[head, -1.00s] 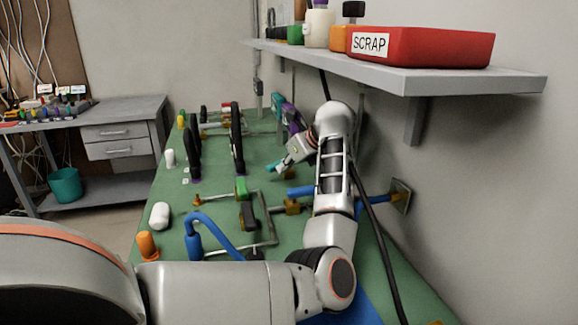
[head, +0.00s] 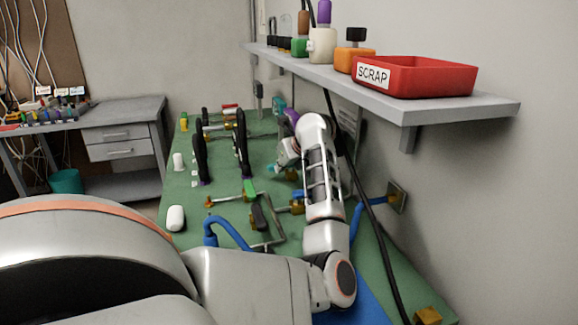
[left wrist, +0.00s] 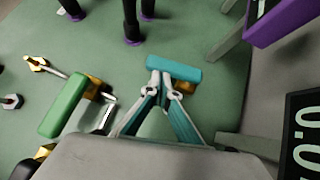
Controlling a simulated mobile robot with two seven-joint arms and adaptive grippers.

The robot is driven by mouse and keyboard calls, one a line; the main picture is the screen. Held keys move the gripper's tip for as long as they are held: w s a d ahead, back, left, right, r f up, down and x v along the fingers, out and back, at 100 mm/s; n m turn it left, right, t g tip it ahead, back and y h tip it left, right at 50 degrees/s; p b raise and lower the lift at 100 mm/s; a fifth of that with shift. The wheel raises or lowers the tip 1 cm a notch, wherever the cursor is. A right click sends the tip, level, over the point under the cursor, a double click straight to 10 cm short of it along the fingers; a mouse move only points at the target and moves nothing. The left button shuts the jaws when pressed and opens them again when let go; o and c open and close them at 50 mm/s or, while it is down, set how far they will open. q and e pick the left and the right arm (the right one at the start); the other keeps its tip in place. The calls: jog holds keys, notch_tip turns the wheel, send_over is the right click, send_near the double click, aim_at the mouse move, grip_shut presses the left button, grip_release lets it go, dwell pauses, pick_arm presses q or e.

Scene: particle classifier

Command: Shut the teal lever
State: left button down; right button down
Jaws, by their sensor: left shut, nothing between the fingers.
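The teal lever (left wrist: 174,68) is a short teal bar on a brass fitting (left wrist: 186,86), in the upper middle of the left wrist view. My left gripper (left wrist: 160,76) is shut and empty. Its fingertips are at the lever's near side, overlapping its left half in that view; I cannot tell whether they touch. In the head view my left gripper (head: 283,162) is low over the green bench, beyond my forearm. A small teal patch beside it, likely the lever's end, shows there, and the rest is hidden. My right gripper is not in view.
A green-handled valve (left wrist: 64,104) stands left of the gripper. Black upright handles (head: 242,145) rise from the bench (head: 190,250). A blue hose (head: 232,228) curves in front. A shelf (head: 440,110) with a red SCRAP tray (head: 415,76) overhangs on the right.

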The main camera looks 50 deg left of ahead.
pick_arm(q)
jog(key=shift+s+a+f, duration=0.1)
jog(key=shift+s+a, duration=0.1)
jog(key=shift+a, duration=0.25)
dwell(0.3)
jog(key=v, duration=0.7)
jog(key=shift+d, duration=0.2)
